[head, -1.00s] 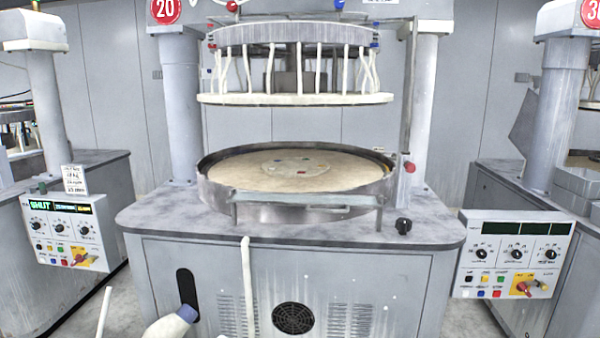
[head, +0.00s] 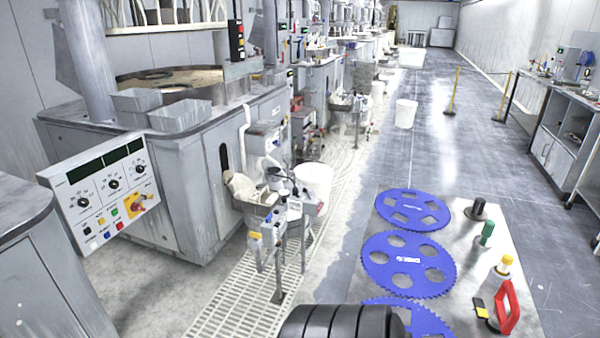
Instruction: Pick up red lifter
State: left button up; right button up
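The red lifter (head: 509,306) stands at the lower right of the head view. It is an upright red handle at the front right of a grey worktop (head: 478,262). A small yellow-and-black item (head: 481,308) lies just left of it. Neither of my grippers shows in this view, so I cannot see where they are relative to the lifter.
Several blue toothed discs (head: 412,210) lie along the worktop's left side. A black-knobbed piece (head: 478,209), a green-handled piece (head: 487,233) and a yellow-topped piece (head: 504,264) stand along its right. A dark ridged shape covers the bottom middle. Polishing machines line the left; the aisle beyond is mostly clear.

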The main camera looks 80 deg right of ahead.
aim_at(500, 321)
jog(key=z, duration=3.85)
